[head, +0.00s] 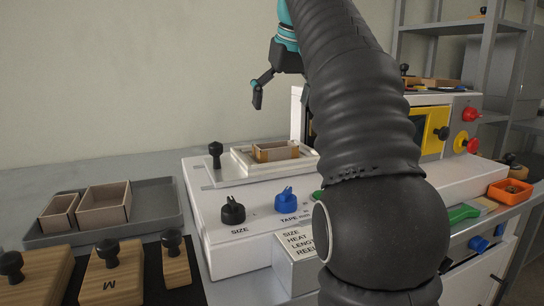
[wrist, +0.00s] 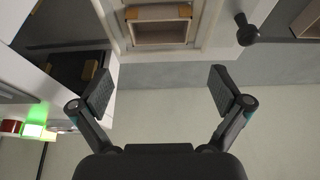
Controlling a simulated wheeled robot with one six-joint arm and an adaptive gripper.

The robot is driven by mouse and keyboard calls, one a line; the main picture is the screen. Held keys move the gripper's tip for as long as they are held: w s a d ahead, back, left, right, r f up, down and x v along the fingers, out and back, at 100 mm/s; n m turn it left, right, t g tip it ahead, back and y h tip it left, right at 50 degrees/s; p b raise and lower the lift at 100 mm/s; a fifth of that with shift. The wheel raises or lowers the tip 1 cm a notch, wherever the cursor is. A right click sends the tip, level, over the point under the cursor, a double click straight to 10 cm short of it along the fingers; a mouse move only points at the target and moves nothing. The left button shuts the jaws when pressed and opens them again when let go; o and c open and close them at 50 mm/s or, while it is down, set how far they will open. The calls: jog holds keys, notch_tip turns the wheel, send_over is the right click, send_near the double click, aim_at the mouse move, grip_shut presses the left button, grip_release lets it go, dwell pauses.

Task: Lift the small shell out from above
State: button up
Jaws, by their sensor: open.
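A small open cardboard shell (head: 275,151) sits inside the pale raised frame (head: 242,162) on top of the white machine. The dark arm hides part of the machine right of the shell.
A black knob (head: 215,150) stands left of the frame and also shows in the wrist view (wrist: 245,30). A grey tray (head: 160,205) holds two open boxes at left. Wooden blocks with black knobs (head: 110,275) stand in front. An orange bin (head: 510,191) is at right.

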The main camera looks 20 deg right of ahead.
jog(key=b, duration=0.2)
send_over(277, 160)
jog(key=w, duration=0.1)
jog(key=f, duration=0.6)
jog(key=shift+d, duration=0.25)
jog(key=b+x, duration=0.1)
jog(key=x, duration=0.1)
jog(key=b+x, duration=0.1)
jog(key=x, duration=0.2)
jog(key=shift+s+f+b, duration=0.15)
jog(key=shift+s+b, duration=0.1)
jog(key=shift+b, duration=0.05)
jog(key=c, duration=0.6)
